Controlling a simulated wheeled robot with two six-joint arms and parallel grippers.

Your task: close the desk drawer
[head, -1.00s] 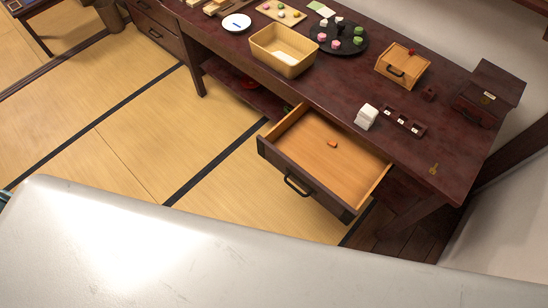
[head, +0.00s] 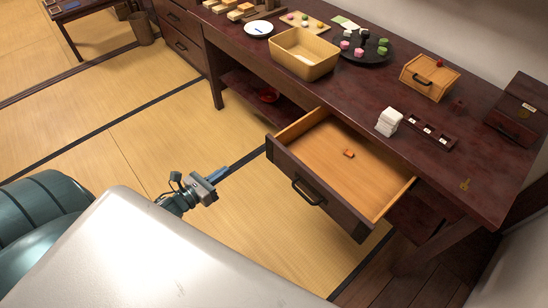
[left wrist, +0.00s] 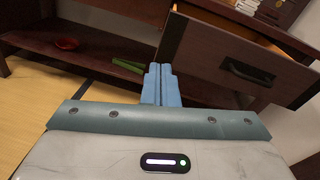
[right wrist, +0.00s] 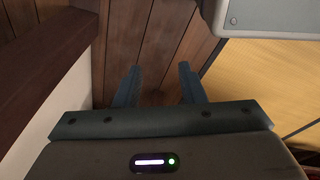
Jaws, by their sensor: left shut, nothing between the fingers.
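The desk drawer (head: 340,180) stands pulled out of the dark red desk (head: 450,150), its light wood inside showing. Its dark front has a black handle (head: 307,192). A small orange-brown piece (head: 349,153) lies in the drawer. My left gripper (head: 220,173) is shut and empty, to the left of the drawer front and apart from it in the head view. In the left wrist view, its blue fingers (left wrist: 160,78) are together, with the drawer front (left wrist: 215,55) and handle (left wrist: 246,73) on the right. My right gripper (right wrist: 157,84) is open and empty over dark floorboards; the head view does not show it.
On the desk stand a tan bin (head: 296,63), a dark round tray (head: 367,58) with sweets, a small wooden box (head: 430,77) and a white stack (head: 388,121). A red dish (head: 268,95) sits on the low shelf. The tatami left of the drawer is clear.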

